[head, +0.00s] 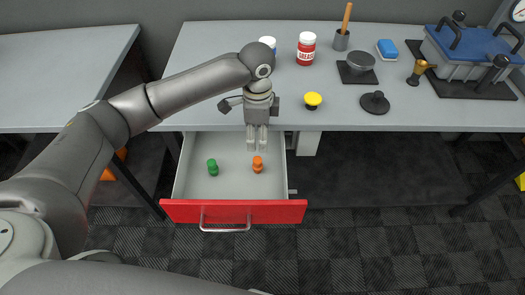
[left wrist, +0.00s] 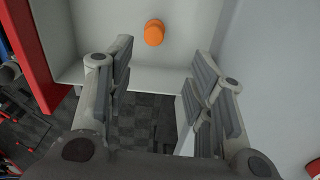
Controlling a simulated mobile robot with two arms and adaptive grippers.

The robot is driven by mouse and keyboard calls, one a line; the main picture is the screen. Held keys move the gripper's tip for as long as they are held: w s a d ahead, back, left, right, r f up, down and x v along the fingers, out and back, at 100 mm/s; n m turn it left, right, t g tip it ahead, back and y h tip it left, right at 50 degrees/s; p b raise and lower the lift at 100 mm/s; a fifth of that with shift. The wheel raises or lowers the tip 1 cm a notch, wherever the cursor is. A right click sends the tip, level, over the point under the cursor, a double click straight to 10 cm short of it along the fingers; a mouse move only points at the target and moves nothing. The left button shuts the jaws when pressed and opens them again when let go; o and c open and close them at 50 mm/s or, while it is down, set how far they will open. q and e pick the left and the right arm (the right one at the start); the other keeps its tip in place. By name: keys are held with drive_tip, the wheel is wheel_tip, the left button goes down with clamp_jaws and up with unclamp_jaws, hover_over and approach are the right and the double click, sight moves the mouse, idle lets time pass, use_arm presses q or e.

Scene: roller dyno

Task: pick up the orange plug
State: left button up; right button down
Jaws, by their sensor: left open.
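The orange plug (head: 258,165) stands inside the open drawer (head: 236,192), right of its middle. It also shows in the left wrist view (left wrist: 154,32), beyond the fingertips and near the top. My left gripper (head: 257,148) points down over the drawer, just behind and above the orange plug in the head view. Its two fingers are apart with nothing between them, as the left wrist view (left wrist: 162,70) also shows. A gap shows between the fingers and the plug. My right gripper is not in view.
A green plug (head: 213,167) stands left of the orange one in the drawer. The drawer has a red front (head: 270,211). The grey worktop (head: 215,45) behind carries a yellow-topped knob (head: 313,100), a grease jar (head: 306,48) and a blue-lidded box (head: 465,50).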

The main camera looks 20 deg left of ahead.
sight(257, 159)
use_arm(q)
wheel_tip(257, 159, down, 2)
drive_tip(key=shift+f, duration=0.1)
drive_tip(key=f, duration=0.3)
drive_tip(key=shift+s, duration=0.25)
drive_tip(key=shift+w+f, duration=0.1)
drive_tip(key=shift+f, duration=0.2)
drive_tip(key=f, duration=0.2)
drive_tip(key=s+f, duration=0.1)
drive_tip(key=f, duration=0.1)
drive_tip(key=shift+a, duration=0.1)
drive_tip(key=shift+w+f, duration=0.1)
drive_tip(key=shift+f, duration=0.35)
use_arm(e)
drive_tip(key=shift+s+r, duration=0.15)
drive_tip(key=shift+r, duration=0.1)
use_arm(q)
drive_tip(key=shift+c, duration=0.3)
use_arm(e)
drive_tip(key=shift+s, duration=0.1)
use_arm(q)
drive_tip(key=shift+r, duration=0.1)
drive_tip(key=shift+c, duration=1.3)
drive_tip(key=c, duration=0.7)
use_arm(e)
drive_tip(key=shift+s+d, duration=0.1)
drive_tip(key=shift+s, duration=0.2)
